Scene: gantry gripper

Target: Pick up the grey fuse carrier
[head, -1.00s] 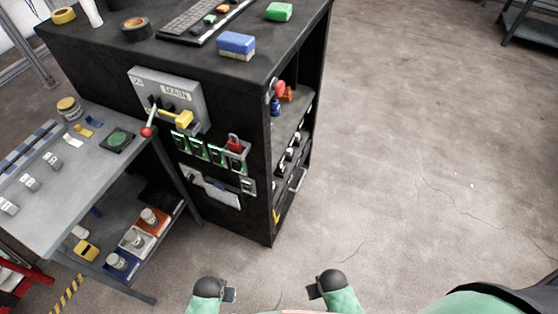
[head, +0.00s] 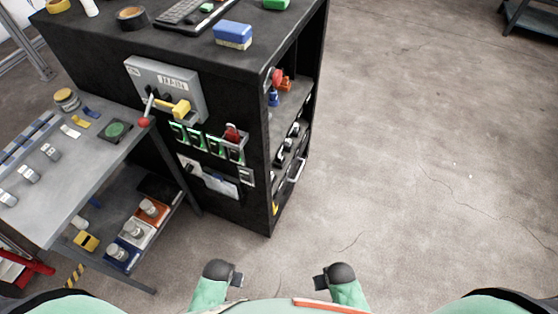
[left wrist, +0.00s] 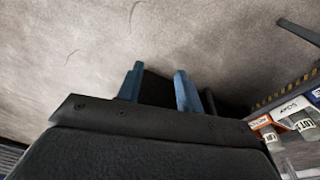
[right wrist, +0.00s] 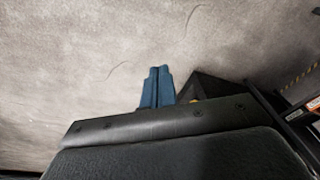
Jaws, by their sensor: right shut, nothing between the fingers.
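Several small grey-and-white blocks lie in a row on the grey side table at the left of the head view. One is the upper block (head: 50,151), another the middle block (head: 28,173). They look like fuse carriers, but are too small to tell for sure.
The dark cabinet (head: 95,60) carries a switch box (head: 188,83) with a yellow handle. The side table (head: 75,175) has a lower shelf with orange, white and blue boxes, and a red-knobbed lever (head: 144,122) rises near its corner.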

